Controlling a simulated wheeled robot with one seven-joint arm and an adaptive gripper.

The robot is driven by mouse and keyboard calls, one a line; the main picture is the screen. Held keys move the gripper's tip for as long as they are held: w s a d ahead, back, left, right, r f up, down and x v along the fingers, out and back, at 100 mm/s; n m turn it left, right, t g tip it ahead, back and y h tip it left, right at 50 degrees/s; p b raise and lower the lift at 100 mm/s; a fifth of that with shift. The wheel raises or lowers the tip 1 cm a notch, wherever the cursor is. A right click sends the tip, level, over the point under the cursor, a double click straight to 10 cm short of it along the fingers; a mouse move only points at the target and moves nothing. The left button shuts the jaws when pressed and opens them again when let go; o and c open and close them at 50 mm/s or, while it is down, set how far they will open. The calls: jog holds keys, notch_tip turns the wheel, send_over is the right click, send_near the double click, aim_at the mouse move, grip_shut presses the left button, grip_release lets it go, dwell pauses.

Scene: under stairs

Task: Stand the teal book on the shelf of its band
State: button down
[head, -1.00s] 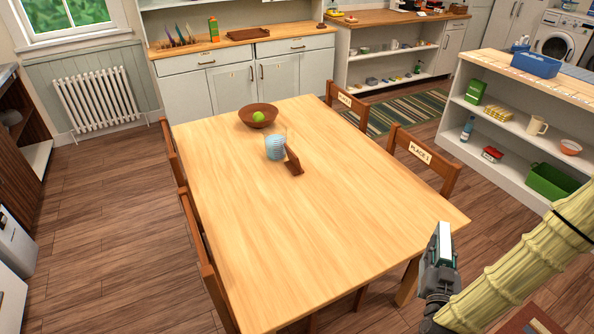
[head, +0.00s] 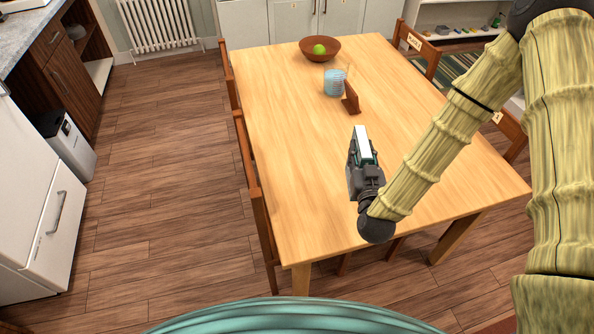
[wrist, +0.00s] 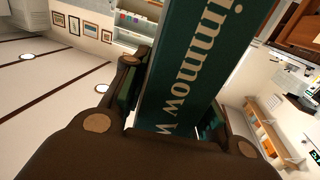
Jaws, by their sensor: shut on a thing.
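My gripper (head: 363,160) is shut on the teal book (head: 361,138) and holds it above the near part of the wooden table. In the head view the book shows mostly as a pale page edge with a thin dark teal cover. In the wrist view the book's dark teal face (wrist: 195,65) with large pale letters fills the middle, between my gripper's fingers (wrist: 175,120). The shelf bands are not readable in the head view. In the wrist view a distant white shelf with coloured items (wrist: 135,22) shows at the top.
The table (head: 300,190) bears a brown bowl (head: 306,54) with a green fruit (head: 319,49), a blue-filled clear vessel (head: 334,84) and a small brown stand (head: 351,98). Chairs (head: 256,195) line its sides. Open wooden floor (head: 170,180) lies to the left, before white cabinets.

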jog(key=w+a+f+n+y+b, duration=0.1)
jog(key=a+f+n+y+b, duration=0.1)
jog(key=a+b, duration=0.5)
jog(key=w+a+f+n+y+b, duration=0.1)
jog(key=w+a+y+b, duration=0.15)
jog(key=a+b, duration=0.55)
jog(key=w+f, duration=0.2)
jog(key=w, duration=0.5)
jog(key=w+a+f+p, duration=0.1)
jog(key=w+f, duration=0.2)
jog(key=w, duration=0.4)
jog(key=shift+w+g, duration=0.3)
jog(key=shift+g, duration=0.1)
jog(key=shift+f, duration=0.15)
jog(key=c, duration=1.1)
grip_release()
